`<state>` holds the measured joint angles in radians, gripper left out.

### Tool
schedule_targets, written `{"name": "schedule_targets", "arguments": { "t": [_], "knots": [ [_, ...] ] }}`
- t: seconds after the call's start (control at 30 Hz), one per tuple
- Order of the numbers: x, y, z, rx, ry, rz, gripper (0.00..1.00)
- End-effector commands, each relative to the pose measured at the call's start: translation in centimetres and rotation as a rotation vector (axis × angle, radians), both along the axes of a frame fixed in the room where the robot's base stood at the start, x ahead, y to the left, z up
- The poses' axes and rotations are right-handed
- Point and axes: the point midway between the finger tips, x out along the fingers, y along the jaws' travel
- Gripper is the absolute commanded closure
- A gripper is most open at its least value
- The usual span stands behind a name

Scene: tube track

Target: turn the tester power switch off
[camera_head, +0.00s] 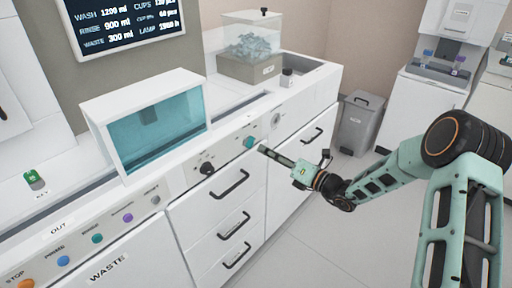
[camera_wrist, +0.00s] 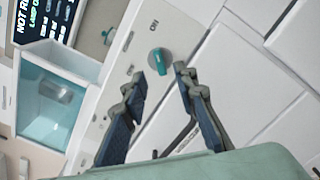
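A teal knob (camera_head: 249,142) sits on the white front panel of the counter, right of a black knob. In the wrist view it is a teal handle (camera_wrist: 158,61) on a round grey base, with an "ON" label (camera_wrist: 153,24) above it. I take it as the tester power switch. My gripper (camera_head: 263,150) is just in front of the panel, to the right of the knob in the head view. In the wrist view my gripper (camera_wrist: 155,76) is open and empty, its two fingers apart with the knob beyond and between their tips. Contact is not visible.
A black knob (camera_head: 207,168) and drawers with black handles (camera_head: 234,226) lie left and below. A teal-windowed box (camera_head: 152,128) stands on the counter. A clear bin (camera_head: 252,48) stands at the back. A grey trash can (camera_head: 358,122) is on the floor, with open floor before it.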

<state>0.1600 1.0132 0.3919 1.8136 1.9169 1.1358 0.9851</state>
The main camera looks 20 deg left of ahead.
Motion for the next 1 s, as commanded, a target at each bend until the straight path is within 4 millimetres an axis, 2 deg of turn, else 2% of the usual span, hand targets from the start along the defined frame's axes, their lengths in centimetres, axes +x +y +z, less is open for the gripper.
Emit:
{"name": "schedule_targets", "arguments": {
  "t": [0.1, 0.3, 0.43, 0.7, 0.93, 1.0],
  "knots": [
    [0.8, 2.3, -0.1, 0.000, -0.003, 0.004, 0.73],
    [1.8, 4.6, -0.1, -0.001, -0.002, 0.002, 0.73],
    [2.1, 5.3, -0.1, -0.002, -0.002, 0.001, 0.73],
    [2.2, 5.4, 0.0, -0.003, -0.001, 0.001, 0.73],
    [2.2, 5.3, 0.0, -0.003, -0.002, 0.001, 0.97],
    [2.2, 5.3, 0.0, -0.003, -0.002, 0.001, 1.00]
  ]
}}
